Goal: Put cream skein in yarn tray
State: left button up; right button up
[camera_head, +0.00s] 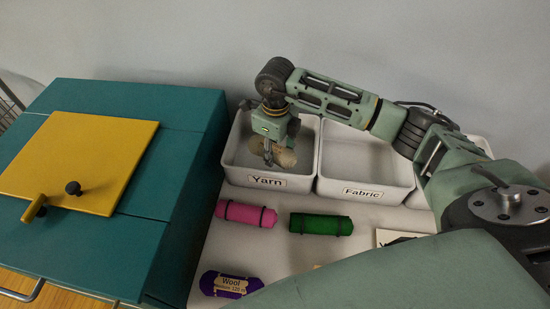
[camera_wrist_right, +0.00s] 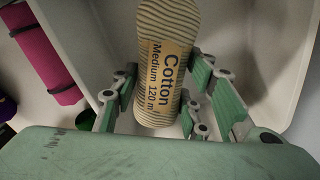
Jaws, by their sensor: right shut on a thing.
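The cream skein (camera_wrist_right: 165,65), with a paper label reading "Cotton Medium 120 m", is between the fingers of my right gripper (camera_wrist_right: 155,112), which is shut on it. In the head view my right gripper (camera_head: 268,150) is over the white tray labelled Yarn (camera_head: 265,181), and the cream skein (camera_head: 285,157) shows partly behind the fingers. The tray's pale inside (camera_wrist_right: 265,75) shows around the skein in the wrist view. I cannot tell whether the skein touches the tray floor. My left gripper is not in view.
A white Fabric tray (camera_head: 362,189) stands right of the yarn tray. A pink roll (camera_head: 246,213), a green roll (camera_head: 320,224) and a purple Wool skein (camera_head: 230,284) lie in front. A teal box with a yellow lid (camera_head: 82,160) stands left.

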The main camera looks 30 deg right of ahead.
aim_at(275, 169)
notch_tip(275, 169, down, 4)
jog(key=shift+f+p, duration=0.2)
jog(key=shift+p, duration=0.15)
jog(key=shift+f, duration=0.3)
jog(key=o, duration=1.2)
jog(key=shift+c, duration=0.2)
jog(key=shift+r, duration=0.1)
jog(key=shift+r, duration=0.25)
notch_tip(275, 169, up, 12)
jog(key=shift+f+b, duration=0.15)
jog(key=shift+b, duration=0.95)
